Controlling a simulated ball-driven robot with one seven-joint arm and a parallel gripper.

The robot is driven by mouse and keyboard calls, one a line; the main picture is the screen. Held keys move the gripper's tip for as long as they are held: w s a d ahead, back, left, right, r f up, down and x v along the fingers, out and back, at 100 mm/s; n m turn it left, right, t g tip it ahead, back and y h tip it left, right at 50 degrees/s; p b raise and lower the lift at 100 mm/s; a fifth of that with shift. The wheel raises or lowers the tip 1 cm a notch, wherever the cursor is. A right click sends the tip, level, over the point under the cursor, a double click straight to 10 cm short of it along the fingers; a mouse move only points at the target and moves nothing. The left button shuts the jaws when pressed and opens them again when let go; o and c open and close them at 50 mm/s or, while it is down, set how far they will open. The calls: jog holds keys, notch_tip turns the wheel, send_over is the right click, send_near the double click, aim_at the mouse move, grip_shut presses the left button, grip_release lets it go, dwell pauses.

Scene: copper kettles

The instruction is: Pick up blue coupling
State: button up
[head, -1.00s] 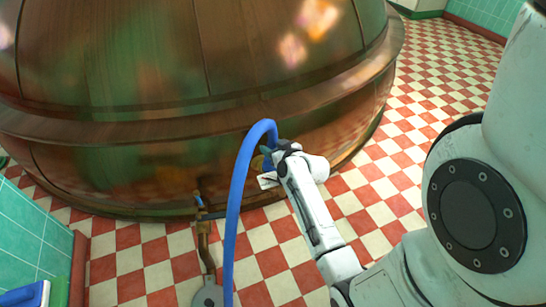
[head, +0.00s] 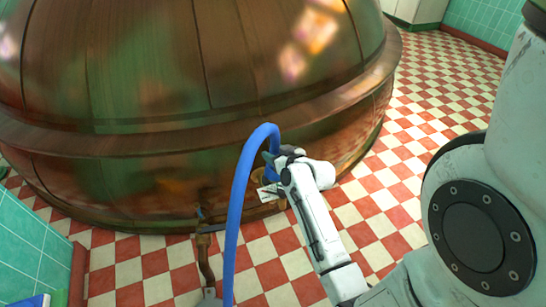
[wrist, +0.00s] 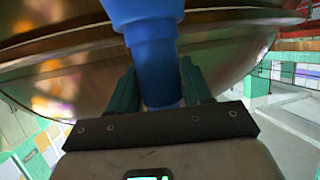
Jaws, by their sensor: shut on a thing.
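The blue coupling (wrist: 157,70) sits between the two dark green fingers of my gripper (wrist: 160,88) in the wrist view. My gripper is shut on it. In the head view my gripper (head: 272,160) is at the end of my white arm, low in front of the copper kettle, and the coupling (head: 271,172) is partly hidden by the fingers. A blue hose (head: 236,205) rises from the bottom of the picture, arches over and comes down to the coupling.
The large copper kettle (head: 150,100) fills the back. A copper pipe with a small valve (head: 204,245) stands at its foot, left of the hose. A green tiled wall (head: 35,240) is at lower left. The checkered floor (head: 440,110) is open at right.

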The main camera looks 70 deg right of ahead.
jog(key=d+r+p+v, duration=0.1)
jog(key=r+v, duration=0.1)
jog(key=v, duration=1.3)
jog(key=shift+d+r+p, duration=0.3)
jog(key=shift+r+p, duration=0.05)
